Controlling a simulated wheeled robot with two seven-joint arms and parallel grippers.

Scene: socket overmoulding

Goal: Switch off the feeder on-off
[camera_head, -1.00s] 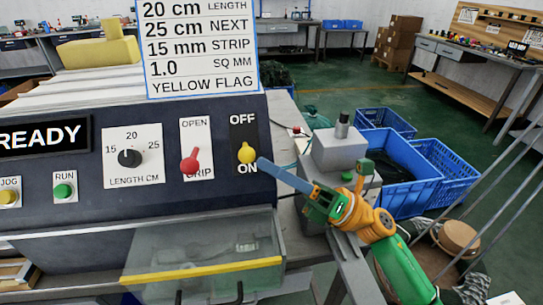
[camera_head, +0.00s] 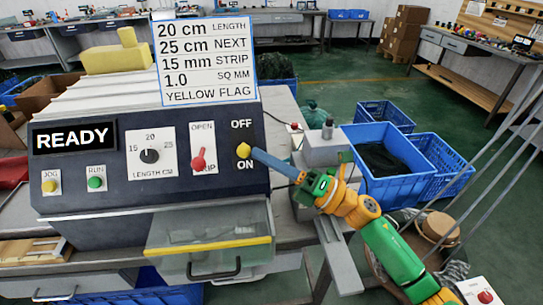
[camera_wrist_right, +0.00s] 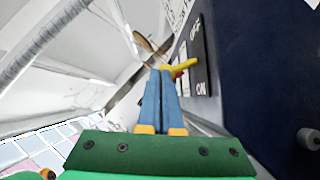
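The feeder on-off switch is a yellow lever (camera_head: 243,150) on a black plate marked OFF above and ON below, at the right end of the dark machine panel. Its knob sits a little nearer ON. It also shows in the right wrist view (camera_wrist_right: 182,66), just beyond the fingertips. My right gripper (camera_head: 254,151) has long blue fingers that come in from the right, with the tips at the lever's right side. Whether they touch it I cannot tell. In the right wrist view the fingers (camera_wrist_right: 160,72) lie close together with nothing visible between them. My left gripper is not in view.
Left of the switch are a red grip lever (camera_head: 198,160), a black length dial (camera_head: 149,156), a green run button (camera_head: 95,183) and a yellow jog button (camera_head: 50,186). A clear guard (camera_head: 205,228) sits below the panel. A grey unit (camera_head: 325,150) stands right of it.

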